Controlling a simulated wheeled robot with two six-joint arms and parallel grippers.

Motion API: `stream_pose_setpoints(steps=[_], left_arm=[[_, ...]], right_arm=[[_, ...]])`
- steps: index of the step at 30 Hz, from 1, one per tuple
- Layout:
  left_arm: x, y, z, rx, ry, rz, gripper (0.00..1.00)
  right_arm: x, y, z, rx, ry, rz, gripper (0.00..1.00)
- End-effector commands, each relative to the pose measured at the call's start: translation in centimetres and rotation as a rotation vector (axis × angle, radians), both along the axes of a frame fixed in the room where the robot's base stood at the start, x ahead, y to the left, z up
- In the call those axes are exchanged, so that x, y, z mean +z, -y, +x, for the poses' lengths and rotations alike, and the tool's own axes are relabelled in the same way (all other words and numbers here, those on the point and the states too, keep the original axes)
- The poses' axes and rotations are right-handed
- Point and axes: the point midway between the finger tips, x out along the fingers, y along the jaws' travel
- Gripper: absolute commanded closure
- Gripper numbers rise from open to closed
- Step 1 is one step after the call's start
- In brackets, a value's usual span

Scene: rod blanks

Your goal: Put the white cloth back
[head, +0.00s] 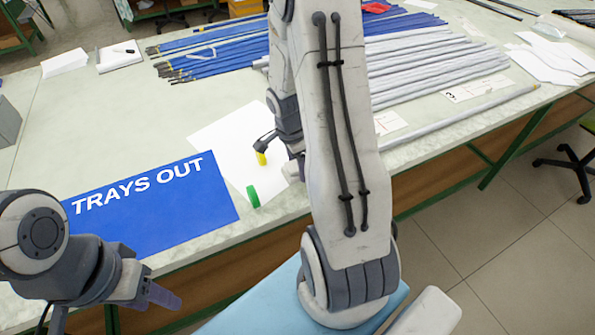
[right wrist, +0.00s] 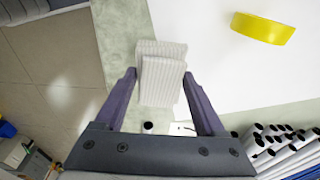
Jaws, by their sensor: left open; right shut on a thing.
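The white cloth (right wrist: 160,75) is a small folded, ribbed pad in the right wrist view. My right gripper (right wrist: 160,88) is shut on it, one finger on each side. I cannot tell whether the cloth touches the table below. In the head view my right arm hides most of that gripper and the cloth. My left gripper (head: 163,297) is open and empty at the lower left, in front of the table edge and apart from the cloth.
A blue TRAYS OUT mat (head: 150,207) lies at the table's front left. Blue rods (head: 215,62) and grey rods (head: 430,62) lie behind. The table's left part is mostly clear.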

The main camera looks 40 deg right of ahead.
Motion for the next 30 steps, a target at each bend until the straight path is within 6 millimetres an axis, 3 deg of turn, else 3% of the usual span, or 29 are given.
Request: stream_pose_setpoints(steps=[5,18,19,21,30], left_arm=[[-0.2,0.0,0.0,0.000,0.000,0.000,0.50],[-0.7,0.0,0.0,0.000,0.000,0.000,0.50],[-0.6,0.0,0.0,0.000,0.000,0.000,0.50],[-0.5,0.0,0.0,0.000,0.000,0.000,0.50],[-0.1,0.0,0.0,0.000,0.000,0.000,0.50]], right_arm=[[-2.5,0.0,-0.1,0.001,-0.004,0.002,0.89],[-3.2,0.0,-0.1,0.000,0.000,0.001,0.89],[-3.0,0.0,-0.1,0.000,0.000,0.001,0.21],[-3.0,0.0,-0.1,0.000,-0.001,0.001,0.00],[-2.6,0.0,-0.1,0.001,-0.001,0.001,0.00]])
